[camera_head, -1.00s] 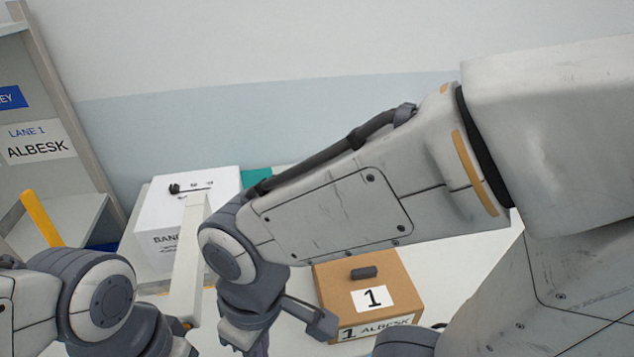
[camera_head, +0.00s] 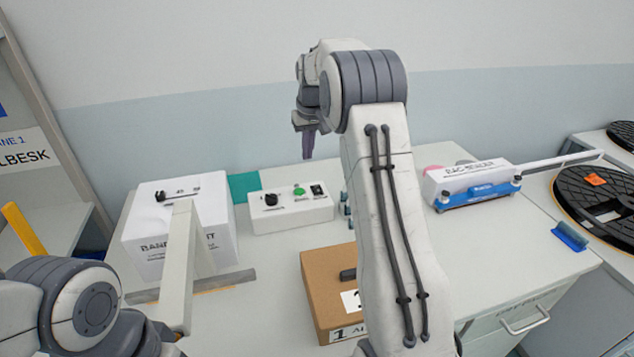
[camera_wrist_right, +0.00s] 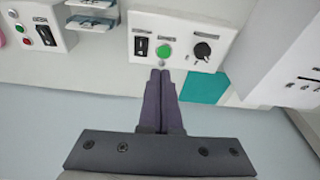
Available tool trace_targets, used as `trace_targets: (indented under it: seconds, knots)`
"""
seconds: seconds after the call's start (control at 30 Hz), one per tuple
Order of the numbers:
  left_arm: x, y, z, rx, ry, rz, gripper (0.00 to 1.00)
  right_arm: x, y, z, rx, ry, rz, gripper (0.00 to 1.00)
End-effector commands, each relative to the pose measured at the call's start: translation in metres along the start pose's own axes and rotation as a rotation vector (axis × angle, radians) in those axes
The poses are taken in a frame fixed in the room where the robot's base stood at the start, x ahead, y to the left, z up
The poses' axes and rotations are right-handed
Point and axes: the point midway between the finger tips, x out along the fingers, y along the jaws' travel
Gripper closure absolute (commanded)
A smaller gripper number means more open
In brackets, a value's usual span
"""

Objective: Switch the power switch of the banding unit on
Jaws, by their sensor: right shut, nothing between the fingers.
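The banding unit (camera_head: 150,235) is a white box at the left of the table, its label partly covered by a pale post. To its right stands a small white control box (camera_head: 262,224) with a black knob (camera_head: 271,199), a green button (camera_head: 299,191) and a black rocker switch (camera_head: 317,190). The rocker (camera_wrist_right: 141,46) and green button (camera_wrist_right: 165,49) also show in the right wrist view. I cannot read the rocker's position. My right gripper (camera_head: 308,156) is shut and empty, above and apart from the control box. My left gripper is out of view; only its arm shows.
A brown carton (camera_head: 322,285) marked 1 stands in front of the control box, partly behind my right arm.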

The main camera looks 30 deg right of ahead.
Motion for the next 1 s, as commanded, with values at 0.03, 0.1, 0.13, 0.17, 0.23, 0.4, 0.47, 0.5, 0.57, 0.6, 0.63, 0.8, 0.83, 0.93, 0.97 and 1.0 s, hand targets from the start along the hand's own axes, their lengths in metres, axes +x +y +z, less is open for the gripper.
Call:
trace_targets:
  seconds: [0.03, 0.1, 0.13, 0.17, 0.23, 0.4, 0.47, 0.5, 0.57, 0.6, 0.63, 0.8, 0.83, 0.93, 0.97, 1.0]
  knots:
    - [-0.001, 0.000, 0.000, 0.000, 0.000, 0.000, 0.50, 0.004, 0.020, -0.006, 0.027, 0.005, 0.009, 1.00]
    - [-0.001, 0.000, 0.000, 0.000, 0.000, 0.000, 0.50, 0.007, 0.035, -0.010, 0.046, 0.010, 0.016, 1.00]
    - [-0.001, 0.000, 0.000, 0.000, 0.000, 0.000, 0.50, 0.008, 0.039, -0.011, 0.051, 0.012, 0.018, 1.00]
    - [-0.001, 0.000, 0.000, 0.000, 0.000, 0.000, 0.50, 0.008, 0.042, -0.011, 0.054, 0.013, 0.020, 1.00]
    - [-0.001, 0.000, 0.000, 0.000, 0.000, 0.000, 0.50, 0.009, 0.044, -0.012, 0.056, 0.014, 0.021, 1.00]
    - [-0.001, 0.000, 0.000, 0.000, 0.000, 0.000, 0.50, 0.008, 0.043, -0.012, 0.055, 0.014, 0.021, 1.00]
    - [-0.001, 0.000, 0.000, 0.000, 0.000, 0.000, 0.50, 0.008, 0.043, -0.012, 0.055, 0.014, 0.020, 1.00]
    - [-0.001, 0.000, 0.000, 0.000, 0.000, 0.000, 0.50, 0.009, 0.043, -0.012, 0.055, 0.014, 0.020, 1.00]
    - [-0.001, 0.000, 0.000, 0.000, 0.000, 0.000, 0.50, 0.011, 0.043, -0.012, 0.055, 0.013, 0.020, 1.00]
    - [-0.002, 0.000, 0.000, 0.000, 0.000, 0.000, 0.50, 0.014, 0.043, -0.011, 0.055, 0.012, 0.020, 1.00]
    - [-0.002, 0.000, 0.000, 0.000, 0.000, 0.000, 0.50, 0.017, 0.043, -0.011, 0.055, 0.011, 0.020, 1.00]
    - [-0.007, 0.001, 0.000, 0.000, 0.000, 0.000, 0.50, 0.044, 0.043, -0.011, 0.054, 0.008, 0.019, 1.00]
    - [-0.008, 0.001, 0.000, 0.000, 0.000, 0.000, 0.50, 0.051, 0.043, -0.011, 0.054, 0.008, 0.019, 1.00]
    - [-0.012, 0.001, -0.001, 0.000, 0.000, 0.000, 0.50, 0.073, 0.043, -0.012, 0.054, 0.008, 0.019, 1.00]
    - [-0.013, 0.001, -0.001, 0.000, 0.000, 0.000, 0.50, 0.079, 0.044, -0.012, 0.054, 0.009, 0.019, 1.00]
    - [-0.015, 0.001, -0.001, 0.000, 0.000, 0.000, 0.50, 0.088, 0.044, -0.012, 0.054, 0.008, 0.019, 1.00]
